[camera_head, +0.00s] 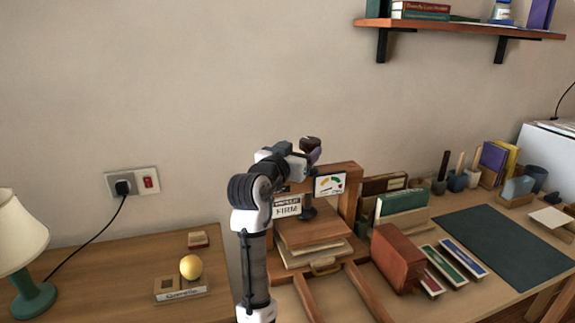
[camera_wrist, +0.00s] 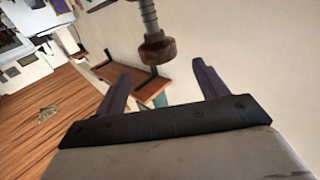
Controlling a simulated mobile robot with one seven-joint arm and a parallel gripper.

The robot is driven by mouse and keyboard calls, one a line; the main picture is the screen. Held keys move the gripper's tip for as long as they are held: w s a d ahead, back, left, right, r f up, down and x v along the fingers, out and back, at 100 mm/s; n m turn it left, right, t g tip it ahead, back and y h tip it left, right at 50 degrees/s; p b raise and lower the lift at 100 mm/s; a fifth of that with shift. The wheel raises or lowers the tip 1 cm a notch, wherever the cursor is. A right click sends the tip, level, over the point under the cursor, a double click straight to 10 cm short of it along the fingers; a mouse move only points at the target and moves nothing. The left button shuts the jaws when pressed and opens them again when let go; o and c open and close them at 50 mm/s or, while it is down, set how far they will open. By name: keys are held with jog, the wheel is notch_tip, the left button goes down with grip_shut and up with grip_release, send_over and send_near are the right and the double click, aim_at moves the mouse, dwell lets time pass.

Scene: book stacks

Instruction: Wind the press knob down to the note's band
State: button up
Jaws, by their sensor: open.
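The wooden press (camera_head: 345,172) stands on the desk in the head view, with a stack on its bed below the platen. Its dark brown knob (camera_head: 311,143) is at the top, partly covered by my gripper (camera_head: 314,156). A note (camera_head: 287,208) on the press reads "FIRM"; its upper line is too small to read. A gauge (camera_head: 330,184) shows coloured bands; its needle is too small to place. In the wrist view my gripper (camera_wrist: 160,70) is open and empty. The knob (camera_wrist: 159,48) on its threaded screw (camera_wrist: 148,14) appears just past the fingertips, between them, with gaps both sides.
A reddish-brown box (camera_head: 397,258), several coloured slim boxes and a file holder (camera_head: 404,217) stand right of the press. A wall shelf (camera_head: 460,28) hangs above right. A lamp (camera_head: 25,255) and yellow ball (camera_head: 190,267) are at left. The dark mat (camera_head: 497,243) is clear.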

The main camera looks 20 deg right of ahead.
jog(key=b+v, duration=0.1)
jog(key=v, duration=0.5)
jog(key=shift+s, duration=0.15)
jog(key=shift+a, duration=0.2)
